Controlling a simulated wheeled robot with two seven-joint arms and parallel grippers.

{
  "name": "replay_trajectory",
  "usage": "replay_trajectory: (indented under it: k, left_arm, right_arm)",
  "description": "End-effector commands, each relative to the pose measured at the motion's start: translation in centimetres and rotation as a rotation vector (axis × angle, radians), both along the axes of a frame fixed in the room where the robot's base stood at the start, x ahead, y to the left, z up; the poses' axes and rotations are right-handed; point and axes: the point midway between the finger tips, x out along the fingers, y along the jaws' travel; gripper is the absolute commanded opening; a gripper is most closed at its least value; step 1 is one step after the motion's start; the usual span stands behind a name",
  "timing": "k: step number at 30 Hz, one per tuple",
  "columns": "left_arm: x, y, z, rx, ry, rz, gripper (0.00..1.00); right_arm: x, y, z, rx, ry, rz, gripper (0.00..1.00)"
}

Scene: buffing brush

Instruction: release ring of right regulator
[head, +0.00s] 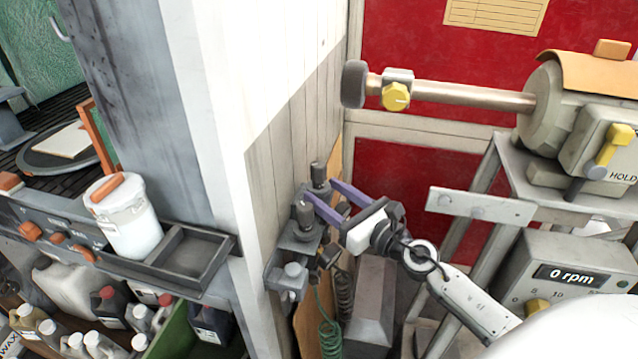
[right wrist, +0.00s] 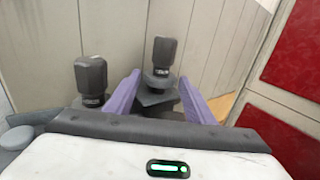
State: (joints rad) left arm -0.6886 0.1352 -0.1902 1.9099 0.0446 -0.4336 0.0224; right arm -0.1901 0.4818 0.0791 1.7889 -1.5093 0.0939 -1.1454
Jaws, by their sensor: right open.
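Two regulators with dark grey knobs are mounted on the panelled wall. The right regulator (head: 318,173) is the farther one in the head view, and in the right wrist view its knob (right wrist: 164,52) stands upright above a dark collar (right wrist: 158,82). The left regulator (head: 303,213) also shows in the right wrist view (right wrist: 91,78), left of the fingers. My right gripper (head: 322,189) is open, its purple fingers on either side of the right regulator's lower part, below the knob. In the right wrist view the fingers (right wrist: 158,85) show gaps beside the collar. My left gripper is not in view.
A grey valve body (head: 291,271) and a green coiled hose (head: 330,335) hang below the regulators. A buffing machine (head: 545,110) with a shaft stands at right, above a 0 rpm display box (head: 568,274). A white tub (head: 130,225) stands on a left shelf.

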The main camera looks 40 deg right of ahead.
Motion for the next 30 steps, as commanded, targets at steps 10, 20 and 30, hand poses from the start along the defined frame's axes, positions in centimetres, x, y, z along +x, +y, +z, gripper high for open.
replay_trajectory:
  k: [10, 20, 30]
  left_arm:
    - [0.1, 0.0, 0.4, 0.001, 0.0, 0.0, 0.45]
    - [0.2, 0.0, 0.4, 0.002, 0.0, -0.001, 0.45]
    - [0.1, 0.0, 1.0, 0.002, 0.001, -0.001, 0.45]
  right_arm:
    - [3.0, 0.4, 0.0, 0.002, 0.0, 0.001, 0.49]
    - [3.0, 0.4, 0.0, 0.003, 0.0, 0.001, 0.34]
    - [3.0, 0.4, 0.6, 0.003, 0.0, 0.001, 0.01]
